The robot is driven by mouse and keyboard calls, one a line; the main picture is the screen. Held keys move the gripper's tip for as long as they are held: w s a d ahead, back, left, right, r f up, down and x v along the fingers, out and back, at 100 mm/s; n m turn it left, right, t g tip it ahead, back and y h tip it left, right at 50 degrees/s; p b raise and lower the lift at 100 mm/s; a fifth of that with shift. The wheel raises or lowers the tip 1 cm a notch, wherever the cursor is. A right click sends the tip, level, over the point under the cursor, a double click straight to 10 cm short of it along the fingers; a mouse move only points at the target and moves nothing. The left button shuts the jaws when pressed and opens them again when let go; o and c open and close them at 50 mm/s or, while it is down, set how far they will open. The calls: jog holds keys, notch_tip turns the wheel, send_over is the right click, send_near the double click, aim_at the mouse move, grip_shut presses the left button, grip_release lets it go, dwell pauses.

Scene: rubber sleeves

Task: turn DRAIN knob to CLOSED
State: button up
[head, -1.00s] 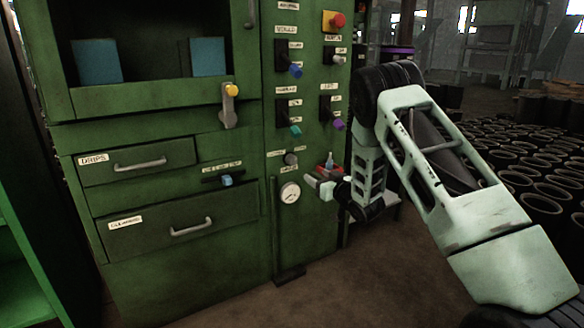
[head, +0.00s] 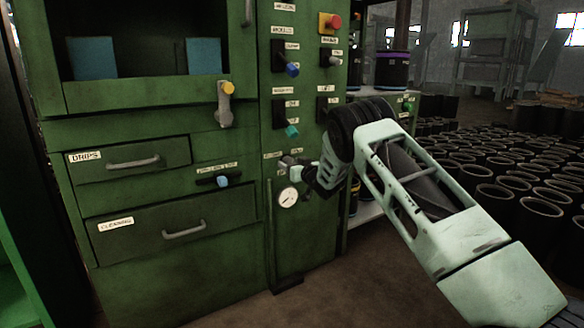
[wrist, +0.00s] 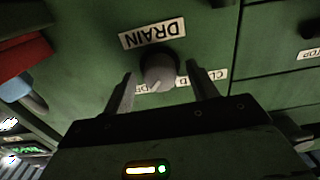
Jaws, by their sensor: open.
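The DRAIN knob (wrist: 159,71) is a round grey knob on the green panel, seen in the wrist view. The white DRAIN label (wrist: 150,34) appears upside down above it. A label starting with CL (wrist: 214,75) is on the right of the knob, and another small label (wrist: 143,88) is on the left; both are partly covered. A pale mark shows on the knob's lower edge, toward the left label. My gripper (wrist: 160,73) is open, one finger on each side of the knob, with gaps visible. In the head view my gripper (head: 291,163) is at the panel and hides the knob.
A round white gauge (head: 287,197) sits just below my gripper. Blue (head: 292,69) and teal (head: 291,131) knobs and a red button (head: 333,21) are higher on the panel. A vertical bar (head: 271,235) stands below left. Several dark cylinders fill the right side.

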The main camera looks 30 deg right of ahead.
jog(key=c, duration=1)
jog(key=shift+n, duration=0.3)
jog(key=shift+f+n+b, duration=0.1)
jog(key=shift+n+b, duration=0.75)
jog(key=shift+n, duration=7.75)
